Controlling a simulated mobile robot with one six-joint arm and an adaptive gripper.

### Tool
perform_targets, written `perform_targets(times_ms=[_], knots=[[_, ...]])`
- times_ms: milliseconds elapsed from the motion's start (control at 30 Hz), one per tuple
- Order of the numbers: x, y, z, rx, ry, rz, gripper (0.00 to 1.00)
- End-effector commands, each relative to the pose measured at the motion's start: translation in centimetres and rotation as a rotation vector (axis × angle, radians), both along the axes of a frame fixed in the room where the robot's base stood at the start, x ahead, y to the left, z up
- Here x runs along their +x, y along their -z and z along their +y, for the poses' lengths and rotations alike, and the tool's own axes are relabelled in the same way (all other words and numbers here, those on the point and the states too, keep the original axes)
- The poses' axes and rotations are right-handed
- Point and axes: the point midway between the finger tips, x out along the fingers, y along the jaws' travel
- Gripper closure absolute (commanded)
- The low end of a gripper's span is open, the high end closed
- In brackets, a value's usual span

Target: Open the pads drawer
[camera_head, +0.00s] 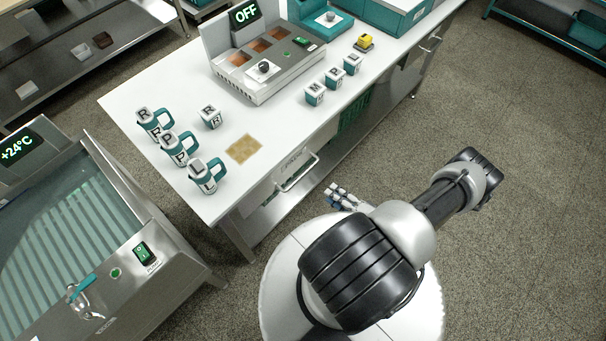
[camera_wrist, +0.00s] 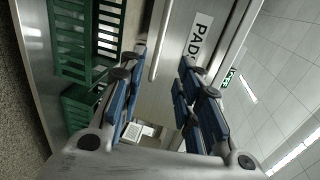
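The pads drawer (camera_head: 286,162) is in the near side of the white worktable and looks flush with it. Its bar handle (camera_head: 300,178) sticks out below a label too small to read in the head view. In the wrist view the drawer front (camera_wrist: 218,12) carries a "PADS" label, and the handle (camera_wrist: 160,42) runs up the picture in line with the gap between my fingers. My gripper (camera_wrist: 163,58) is open, with blue-padded fingers and nothing held. In the head view my gripper (camera_head: 338,194) is beside the drawer, apart from the handle.
Mugs (camera_head: 178,148), marked cubes (camera_head: 333,77) and a tan pad (camera_head: 243,149) stand on the worktable (camera_head: 265,120). Green crates (camera_wrist: 85,40) sit under it. A steel tank (camera_head: 75,240) stands at the left. The floor at the right is clear.

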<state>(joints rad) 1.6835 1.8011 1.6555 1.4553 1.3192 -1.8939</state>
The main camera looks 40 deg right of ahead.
Motion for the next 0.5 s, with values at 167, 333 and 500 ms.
perform_targets(times_ms=[167,333,500], knots=[[3.6,0.9,0.6,0.002,-0.010,0.000,0.69],[6.9,1.6,0.8,0.001,-0.009,0.000,0.69],[10.1,2.3,1.0,0.000,-0.009,0.000,0.69]])
